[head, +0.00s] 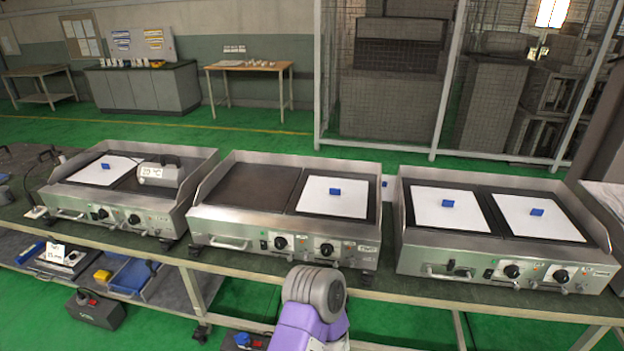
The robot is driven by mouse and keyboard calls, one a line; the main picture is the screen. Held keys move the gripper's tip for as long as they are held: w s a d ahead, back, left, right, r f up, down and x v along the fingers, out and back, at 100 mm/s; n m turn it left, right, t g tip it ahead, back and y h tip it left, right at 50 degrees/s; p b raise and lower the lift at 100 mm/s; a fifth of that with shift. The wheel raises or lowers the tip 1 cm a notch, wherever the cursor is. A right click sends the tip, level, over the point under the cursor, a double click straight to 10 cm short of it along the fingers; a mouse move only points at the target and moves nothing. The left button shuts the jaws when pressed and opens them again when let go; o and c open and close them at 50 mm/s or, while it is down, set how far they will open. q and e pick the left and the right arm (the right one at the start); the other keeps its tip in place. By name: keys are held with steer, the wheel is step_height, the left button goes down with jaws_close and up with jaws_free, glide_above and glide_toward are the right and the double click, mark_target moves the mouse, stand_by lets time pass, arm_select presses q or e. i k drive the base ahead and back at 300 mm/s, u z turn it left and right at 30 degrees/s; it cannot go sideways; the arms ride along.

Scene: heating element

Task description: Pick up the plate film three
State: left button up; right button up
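White square plate films with blue grips lie on the griddles in the head view. One film (95,175) is on the left half of the left griddle. Another film (322,205) is on the right half of the middle griddle, whose left half is bare. Two more films lie on the right griddle, a left one (435,222) and a right one (530,228). I see no number that marks film three. Neither of my grippers is visible. A purple and grey part of my own arm shows at the bottom centre, below the middle griddle.
A boxy display reading about 20 °C (158,173) sits on the left griddle. The griddles stand in a row on a long bench (420,292), with narrow gaps between them. Blue trays (133,277) lie on a lower shelf. A wire cage (395,95) stands behind.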

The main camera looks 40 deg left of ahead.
mark_target(345, 198)
steer(key=u, duration=0.85)
steer(key=i, duration=1)
steer(key=u, duration=0.5)
